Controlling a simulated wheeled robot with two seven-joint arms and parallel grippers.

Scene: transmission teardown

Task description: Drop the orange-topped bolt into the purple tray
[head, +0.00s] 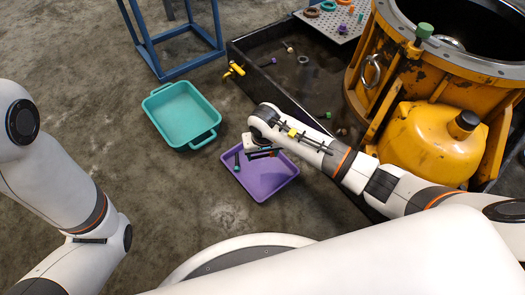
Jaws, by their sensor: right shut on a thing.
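The purple tray (279,187) lies on the floor near the middle of the head view. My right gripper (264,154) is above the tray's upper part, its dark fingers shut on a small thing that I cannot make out. No orange top shows clearly, so I cannot tell whether the held thing is the orange-topped bolt. A dark bolt with a teal end (237,162) shows at the left inside the tray. My left arm comes in at the left, but its gripper is out of view.
An empty teal tray (160,92) is up and left of the purple one. A dark bin (262,88) with loose parts lies beyond my right arm, beside the yellow transmission housing (432,140). A blue stand (183,32) is at the top.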

